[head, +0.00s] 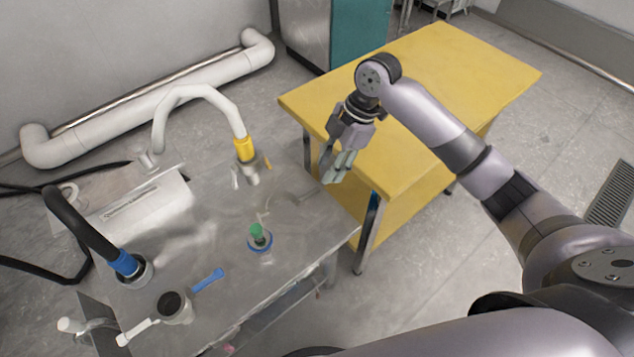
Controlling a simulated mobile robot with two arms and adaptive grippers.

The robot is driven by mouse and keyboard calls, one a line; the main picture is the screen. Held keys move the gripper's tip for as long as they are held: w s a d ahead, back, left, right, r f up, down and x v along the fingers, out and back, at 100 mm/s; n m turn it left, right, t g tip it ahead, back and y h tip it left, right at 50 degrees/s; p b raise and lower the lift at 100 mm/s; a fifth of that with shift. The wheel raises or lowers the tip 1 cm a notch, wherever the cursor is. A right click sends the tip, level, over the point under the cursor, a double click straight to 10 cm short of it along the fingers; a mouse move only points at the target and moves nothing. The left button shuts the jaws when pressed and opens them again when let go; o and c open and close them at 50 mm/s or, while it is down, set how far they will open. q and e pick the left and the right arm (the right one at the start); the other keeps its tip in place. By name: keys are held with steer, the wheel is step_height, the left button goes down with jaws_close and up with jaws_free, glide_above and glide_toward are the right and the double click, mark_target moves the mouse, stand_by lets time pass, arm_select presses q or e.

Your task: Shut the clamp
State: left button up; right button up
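I cannot tell for certain which part is the clamp. A yellow collar with metal fittings (245,150) sits at the end of a white curved pipe over the steel table (205,225). In front of it, a small round fitting with a green top and blue ring (260,238) stands on the table, with a small tan piece behind it. My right gripper (339,168) hangs near the table's right edge, right of both fittings and apart from them. It points down and appears empty, but its finger gap is unclear. My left gripper is out of view.
A black hose with a blue collar (124,263) meets the table at left. A yellow table (430,85) stands behind my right arm. The steel table's middle is fairly clear.

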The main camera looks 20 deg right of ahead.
mark_target(313, 191)
steer(key=w+d+r+n, duration=0.2)
steer(key=d+r, duration=0.2)
steer(key=r, duration=0.4)
steer(key=x, duration=1.8)
steer(key=shift+s+a+r, duration=0.15)
steer(key=shift+s+a, duration=0.05)
steer(key=shift+s, duration=0.1)
steer(key=shift+c, duration=0.4)
jaws_close()
steer(key=shift+r, duration=0.1)
